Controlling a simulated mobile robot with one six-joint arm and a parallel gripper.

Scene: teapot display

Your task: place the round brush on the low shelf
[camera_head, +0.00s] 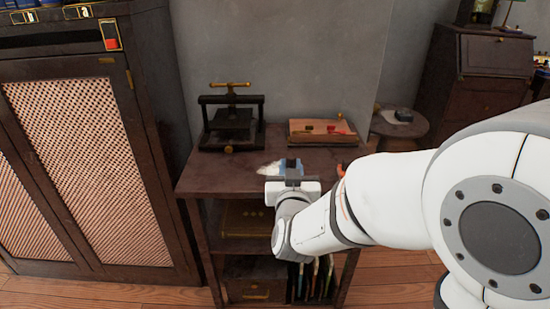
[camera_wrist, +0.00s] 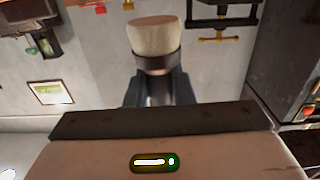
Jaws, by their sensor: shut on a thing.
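The round brush (camera_wrist: 155,40) has a wide cream bristle head and a dark band, and it is held between the fingers of my gripper (camera_wrist: 155,88) in the wrist view. Its bristles point away from the gripper, and its lower part is hidden between the fingers. Below the top are a middle shelf with a brown box (camera_head: 246,217) and a bottom level, both partly hidden by my arm.
A drawer box (camera_head: 255,287) and upright thin items (camera_head: 313,280) fill the bottom level. A cabinet (camera_head: 85,150) stands left; a small round table (camera_head: 399,122) stands right.

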